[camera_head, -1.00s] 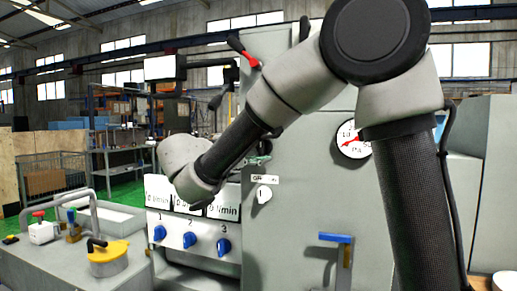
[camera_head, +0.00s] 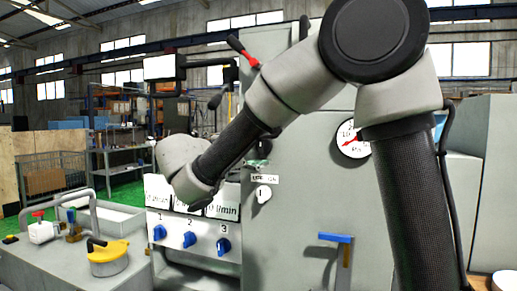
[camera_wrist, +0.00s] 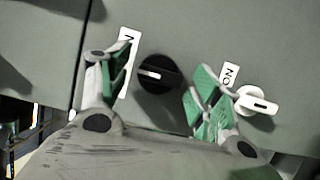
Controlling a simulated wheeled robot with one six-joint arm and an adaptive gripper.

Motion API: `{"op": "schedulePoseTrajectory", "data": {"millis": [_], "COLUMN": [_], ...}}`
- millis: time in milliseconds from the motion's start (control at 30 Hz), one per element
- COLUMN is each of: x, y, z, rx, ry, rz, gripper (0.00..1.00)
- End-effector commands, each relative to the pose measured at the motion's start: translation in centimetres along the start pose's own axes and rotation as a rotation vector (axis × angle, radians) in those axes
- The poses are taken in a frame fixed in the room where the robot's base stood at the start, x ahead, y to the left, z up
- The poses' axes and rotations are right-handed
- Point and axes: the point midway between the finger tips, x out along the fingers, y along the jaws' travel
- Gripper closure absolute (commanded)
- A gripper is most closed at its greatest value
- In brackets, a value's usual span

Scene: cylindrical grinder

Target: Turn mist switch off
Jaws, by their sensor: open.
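In the wrist view a black round knob (camera_wrist: 152,87) with a white pointer mark sits on the grey panel. A white label (camera_wrist: 128,62) lies to its left, mostly hidden by a finger. My gripper (camera_wrist: 160,68) is open, with its green-padded fingers on either side of the black knob; I cannot tell whether they touch it. A white knob (camera_wrist: 256,103) sits just right of the right finger, below a label (camera_wrist: 229,73) ending in "ON". A white knob also shows in the head view (camera_head: 264,193). No label in view legibly reads "mist".
Blue numbered knobs, such as knob 2 (camera_head: 189,239), sit on a panel below my forearm. A blue lever (camera_head: 335,238) projects at the lower right. A pressure gauge (camera_head: 352,140) is on the cabinet, and a red-banded lever (camera_head: 243,53) stands above.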

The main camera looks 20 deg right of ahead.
Motion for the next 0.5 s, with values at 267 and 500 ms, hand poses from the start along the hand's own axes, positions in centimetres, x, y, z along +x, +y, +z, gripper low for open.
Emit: {"op": "schedulePoseTrajectory", "data": {"millis": [267,500], "x": [-5.5,-10.0], "y": [0.0,0.0], "z": [-0.2,-0.1], "rx": [0.000,0.000], "ry": [0.008,0.004], "rz": [0.000,0.001], "gripper": [0.36,0.36]}}
